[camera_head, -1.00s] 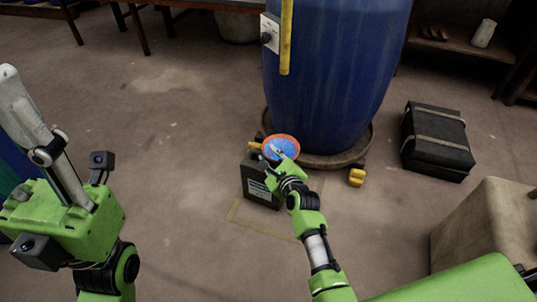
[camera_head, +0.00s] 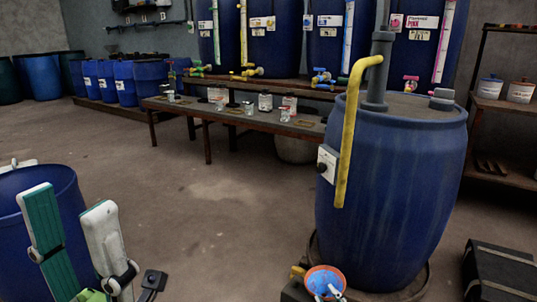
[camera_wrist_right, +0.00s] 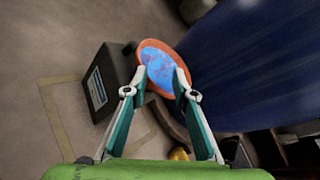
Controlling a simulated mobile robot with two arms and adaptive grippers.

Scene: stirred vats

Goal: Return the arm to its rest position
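My left gripper (camera_head: 73,205) is at the lower left in the head view, fingers pointing up and spread, with nothing between them. My right gripper (camera_wrist_right: 160,77) is open in the right wrist view. Its two fingertips reach over an orange-rimmed round vessel (camera_wrist_right: 163,58) with blue inside; whether they touch it I cannot tell. The vessel (camera_head: 318,276) also shows at the bottom of the head view, with the right fingertips at its lower right.
A large blue vat (camera_head: 395,200) with a yellow pipe (camera_head: 352,120) stands right by the vessel. A black case (camera_head: 500,272) is at the lower right. A blue barrel (camera_head: 25,270) is near my left gripper. A bench (camera_head: 180,104) holds jars. The middle floor is clear.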

